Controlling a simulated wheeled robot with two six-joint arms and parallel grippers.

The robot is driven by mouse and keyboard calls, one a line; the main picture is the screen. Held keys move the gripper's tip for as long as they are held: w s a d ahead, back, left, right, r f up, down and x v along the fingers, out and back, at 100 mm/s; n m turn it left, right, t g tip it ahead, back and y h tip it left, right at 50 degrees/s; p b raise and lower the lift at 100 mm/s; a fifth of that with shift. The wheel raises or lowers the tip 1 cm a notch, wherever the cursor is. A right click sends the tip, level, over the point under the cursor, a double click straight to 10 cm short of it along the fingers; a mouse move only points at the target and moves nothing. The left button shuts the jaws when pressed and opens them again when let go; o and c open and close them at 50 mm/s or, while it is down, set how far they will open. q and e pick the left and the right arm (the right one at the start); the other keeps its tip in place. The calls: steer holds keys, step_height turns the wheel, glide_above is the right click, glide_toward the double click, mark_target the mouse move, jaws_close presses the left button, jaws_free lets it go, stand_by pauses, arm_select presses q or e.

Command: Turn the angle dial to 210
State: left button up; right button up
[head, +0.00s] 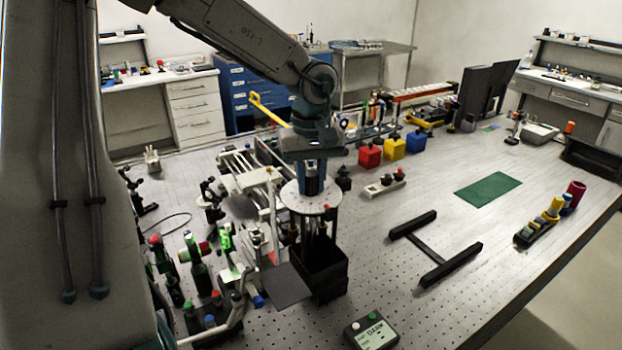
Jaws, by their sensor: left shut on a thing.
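The angle dial appears to be the pale round disc (296,203) with small marks around its rim, lying flat on top of a dark post assembly near the middle of the bench. My left gripper (311,187) points straight down over the disc's centre, shut on the dial's hub. The fingers hide the hub, and the marks are too small to read. A black box-like base (322,272) stands below the disc. My right gripper is not in view.
Rails and optical mounts (262,185) crowd the left of the dial, with green-bodied parts (200,275) at front left. A small display box (371,331) sits in front. A black H-shaped frame (436,250) and a green mat (488,190) lie right, with bare bench between.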

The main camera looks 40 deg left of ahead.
arm_select(q)
steer(key=m, duration=0.5)
steer(key=shift+w+r+m+p, duration=0.1)
steer(key=shift+r+m+p, duration=0.2)
steer(key=shift+p, duration=0.1)
steer(key=m+p, duration=0.1)
steer(key=m, duration=0.3)
steer(key=shift+f, duration=0.1)
steer(key=shift+m, duration=0.7)
